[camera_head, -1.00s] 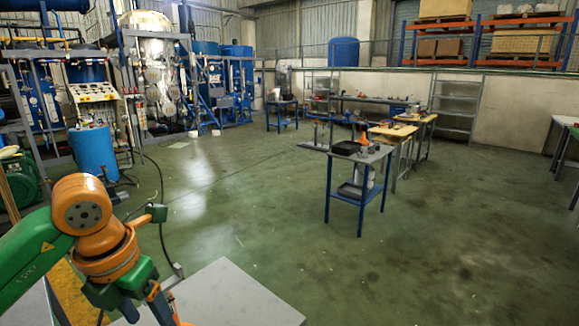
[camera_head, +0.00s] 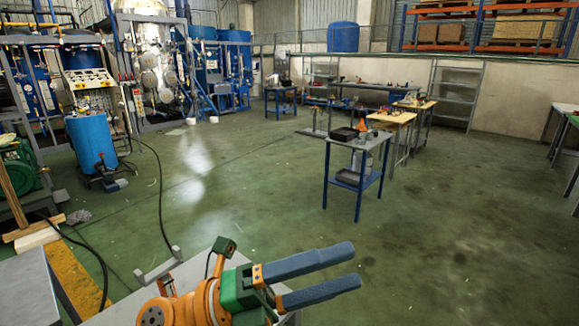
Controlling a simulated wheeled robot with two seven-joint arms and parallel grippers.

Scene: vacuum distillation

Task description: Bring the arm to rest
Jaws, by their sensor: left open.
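My left gripper (camera_head: 335,273) shows at the bottom middle of the head view. Its two blue-grey fingers are spread apart and point to the right, with nothing between them. My orange and green left wrist is behind the fingers, low in the picture. The gripper is over the front edge of a grey platform (camera_head: 115,318), with the green floor beyond it. My right arm and gripper do not show.
A blue-legged table (camera_head: 341,182) with a black tray stands across the floor. Wooden-topped workbenches (camera_head: 391,117) are behind it. A blue barrel (camera_head: 91,143) and distillation equipment (camera_head: 158,75) are at the left. The green floor (camera_head: 420,220) between is open.

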